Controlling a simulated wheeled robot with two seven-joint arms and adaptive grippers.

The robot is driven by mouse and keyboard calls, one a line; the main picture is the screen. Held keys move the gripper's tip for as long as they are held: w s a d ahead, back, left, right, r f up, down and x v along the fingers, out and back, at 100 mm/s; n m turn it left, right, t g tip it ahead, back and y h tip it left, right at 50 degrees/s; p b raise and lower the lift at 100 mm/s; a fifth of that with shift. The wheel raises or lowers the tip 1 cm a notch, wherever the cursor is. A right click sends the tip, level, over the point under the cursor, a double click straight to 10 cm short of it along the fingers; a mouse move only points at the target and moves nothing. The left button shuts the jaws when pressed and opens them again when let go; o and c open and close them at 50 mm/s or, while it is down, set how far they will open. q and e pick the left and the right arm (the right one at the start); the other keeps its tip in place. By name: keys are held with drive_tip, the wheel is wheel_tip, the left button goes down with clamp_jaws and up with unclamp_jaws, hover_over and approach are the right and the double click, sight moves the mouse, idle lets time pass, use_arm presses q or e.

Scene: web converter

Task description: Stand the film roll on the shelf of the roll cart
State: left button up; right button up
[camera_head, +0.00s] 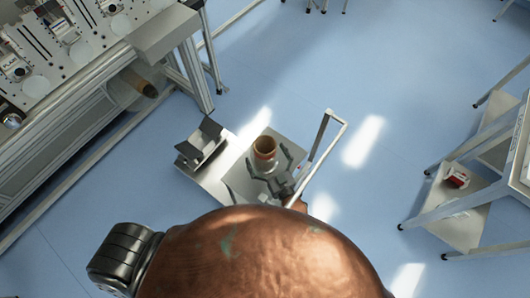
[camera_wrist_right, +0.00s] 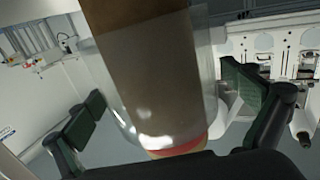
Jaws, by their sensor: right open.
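The film roll (camera_head: 265,147) has a brown core in clear film and stands about upright over the flat shelf of the roll cart (camera_head: 238,185). Whether its base touches the shelf is hidden from the head view. My right gripper (camera_head: 270,163) is open at the roll, its fingers to either side. In the right wrist view, the film roll (camera_wrist_right: 155,75) fills the middle between the two spread dark fingers of the right gripper (camera_wrist_right: 165,95). A red and yellow band shows at the roll's lower end. My left gripper is not in view.
The cart has a grey V-shaped cradle (camera_head: 203,142) at left and a tall handle frame (camera_head: 328,135) at right. A machine (camera_head: 75,75) fills the upper left. A metal rack (camera_head: 465,215) with a red item stands at right. Blue floor between is clear.

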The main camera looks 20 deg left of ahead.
sight(271, 165)
drive_tip(key=shift+r, duration=0.15)
drive_tip(key=shift+s+d, duration=0.2)
drive_tip(key=p+v, duration=0.1)
drive_tip(key=v, duration=1)
drive_tip(key=shift+r+p, duration=0.1)
drive_tip(key=shift+p, duration=0.3)
drive_tip(key=shift+s+d, duration=0.15)
